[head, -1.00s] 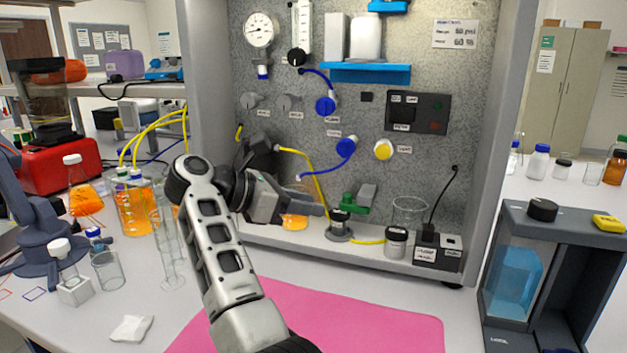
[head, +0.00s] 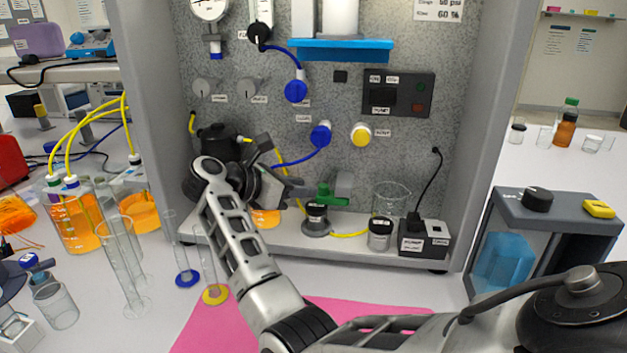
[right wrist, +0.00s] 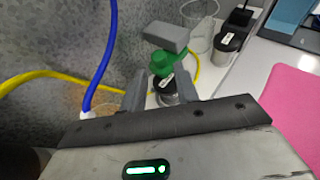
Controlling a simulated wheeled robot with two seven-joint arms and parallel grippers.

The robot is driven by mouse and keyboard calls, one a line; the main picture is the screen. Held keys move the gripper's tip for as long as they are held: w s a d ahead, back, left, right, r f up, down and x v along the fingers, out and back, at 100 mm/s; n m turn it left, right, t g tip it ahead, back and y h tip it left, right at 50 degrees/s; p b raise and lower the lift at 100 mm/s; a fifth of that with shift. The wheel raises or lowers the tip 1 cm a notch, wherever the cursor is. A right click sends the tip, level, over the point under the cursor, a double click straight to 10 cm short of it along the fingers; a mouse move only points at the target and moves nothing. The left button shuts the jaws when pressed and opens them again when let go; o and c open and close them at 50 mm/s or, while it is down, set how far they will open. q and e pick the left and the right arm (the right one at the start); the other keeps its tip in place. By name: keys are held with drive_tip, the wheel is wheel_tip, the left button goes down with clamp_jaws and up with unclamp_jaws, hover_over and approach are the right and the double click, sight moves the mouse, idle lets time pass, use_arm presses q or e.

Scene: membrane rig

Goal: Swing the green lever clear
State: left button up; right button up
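The green lever (head: 328,195) sits low on the rig panel, above a dark labelled round fitting (head: 316,218). A grey block (head: 344,185) adjoins its right side. In the right wrist view, the green lever (right wrist: 162,62) lies just beyond my fingertips, with the grey block (right wrist: 166,37) above it. My right gripper (head: 296,188) points right toward the lever from the left. In the right wrist view, the fingers of my right gripper (right wrist: 162,88) are apart, with the labelled fitting showing in the gap. Contact cannot be told. My left gripper is not in view.
A yellow hose (head: 350,234) and blue hose (head: 297,160) run close to the lever. A glass beaker (head: 391,199), a dark-lidded jar (head: 380,234) and a black socket box (head: 424,240) stand right of it. Glass cylinders (head: 122,262) stand at left. The pink mat (head: 205,325) lies in front.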

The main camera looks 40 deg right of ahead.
sight(321, 190)
drive_tip(key=p+x, duration=0.1)
drive_tip(key=x, duration=0.3)
drive_tip(key=shift+d+f, duration=0.1)
clamp_jaws()
drive_tip(key=shift+f+b, duration=0.15)
drive_tip(key=shift+b, duration=0.2)
drive_tip(key=shift+s+a+n+t+b, duration=0.25)
drive_tip(key=shift+n+t+b, duration=0.05)
drive_tip(key=shift+n+t, duration=0.35)
drive_tip(key=shift+t, duration=0.25)
